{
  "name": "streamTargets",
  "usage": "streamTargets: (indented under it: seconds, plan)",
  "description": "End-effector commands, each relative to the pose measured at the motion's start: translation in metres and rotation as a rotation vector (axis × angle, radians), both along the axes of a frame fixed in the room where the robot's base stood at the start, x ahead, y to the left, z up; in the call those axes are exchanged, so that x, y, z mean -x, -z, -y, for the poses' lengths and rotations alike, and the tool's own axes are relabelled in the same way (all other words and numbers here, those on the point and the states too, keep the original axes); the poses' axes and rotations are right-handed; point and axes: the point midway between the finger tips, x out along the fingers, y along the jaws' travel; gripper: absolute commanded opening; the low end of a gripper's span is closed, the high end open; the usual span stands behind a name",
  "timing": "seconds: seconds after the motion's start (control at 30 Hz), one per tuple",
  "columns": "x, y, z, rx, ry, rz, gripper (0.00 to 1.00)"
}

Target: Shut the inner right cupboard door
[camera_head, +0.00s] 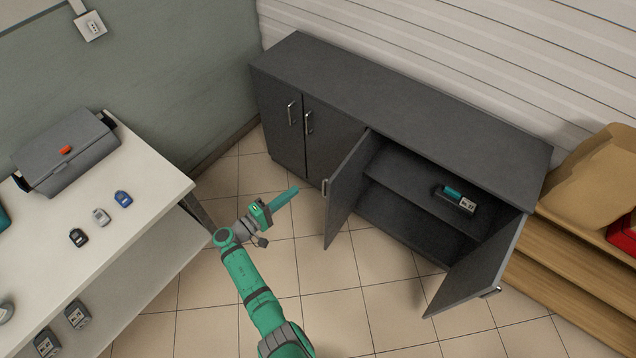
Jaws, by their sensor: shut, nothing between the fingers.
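A long dark grey cupboard (400,95) stands against the back walls. Its inner right door (346,192) stands open, swung out from the middle of the front, with a bar handle (324,187) near its free edge. The outer right door (478,266) is also open, at the right end, with its handle low on its edge. My gripper (292,193) is shut and empty. In the picture it is left of the inner right door, in front of the closed left doors, with a visible gap to the door.
A teal and grey boxed item (457,198) sits on the cupboard's shelf. A white table (150,185) with a grey case (68,150) and several small devices stands at left. Wooden shelving (575,265) stands at right. Tiled floor before the cupboard is clear.

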Motion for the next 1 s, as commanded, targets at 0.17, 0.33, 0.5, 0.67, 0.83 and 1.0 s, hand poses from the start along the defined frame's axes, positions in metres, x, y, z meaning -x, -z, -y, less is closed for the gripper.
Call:
streamTargets:
  seconds: [0.17,0.33,0.5,0.67,0.83,1.0]
  plan:
    - [-0.01,-0.003,0.008,0.007,0.004,0.007,0.0]
    - [-0.03,-0.004,0.029,0.007,0.006,0.006,0.0]
    - [-0.05,-0.003,0.051,0.006,0.005,0.005,0.0]
    - [-0.067,-0.003,0.068,0.006,0.003,0.006,0.0]
    - [-0.06,-0.001,0.085,0.003,0.004,0.004,0.0]
    - [-0.052,-0.002,0.098,0.004,0.002,0.004,0.0]
